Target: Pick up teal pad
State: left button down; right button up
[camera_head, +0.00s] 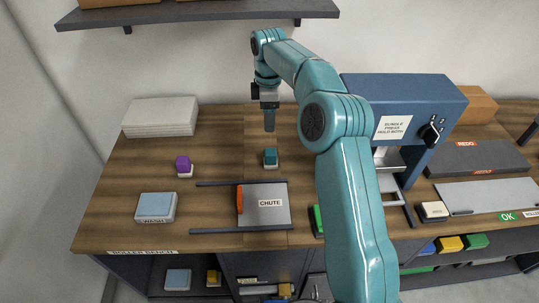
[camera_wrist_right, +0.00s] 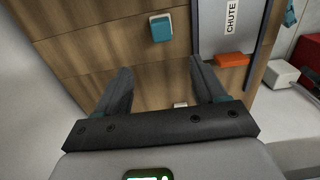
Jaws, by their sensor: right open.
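The teal pad (camera_head: 271,154) is a small teal block on a pale base. It sits on the wooden bench just behind the chute plate (camera_head: 272,217) in the head view. In the right wrist view the teal pad (camera_wrist_right: 160,28) is near the top, beyond the fingertips and left of the chute. My right gripper (camera_head: 269,122) points down above the bench, behind the pad and apart from it. In the right wrist view my right gripper (camera_wrist_right: 160,80) has its fingers spread with nothing between them. My left gripper is not in view.
A purple-topped piece (camera_head: 183,165) and a blue wash pad (camera_head: 155,206) stand to the left. A pale stack (camera_head: 160,116) is at the back left. A blue press (camera_head: 405,100) stands right of the pad. An orange bar (camera_head: 240,199) lies at the chute's left edge.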

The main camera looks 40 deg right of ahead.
send_over(271, 152)
notch_tip(271, 152, down, 10)
jog(key=shift+w+a, duration=0.1)
jog(key=shift+w, duration=0.05)
jog(key=shift+f, duration=0.2)
notch_tip(271, 152, down, 5)
jog(key=shift+r+p, duration=0.15)
jog(key=shift+p, duration=0.95)
jog(key=shift+f, duration=0.35)
jog(key=c, duration=1.1)
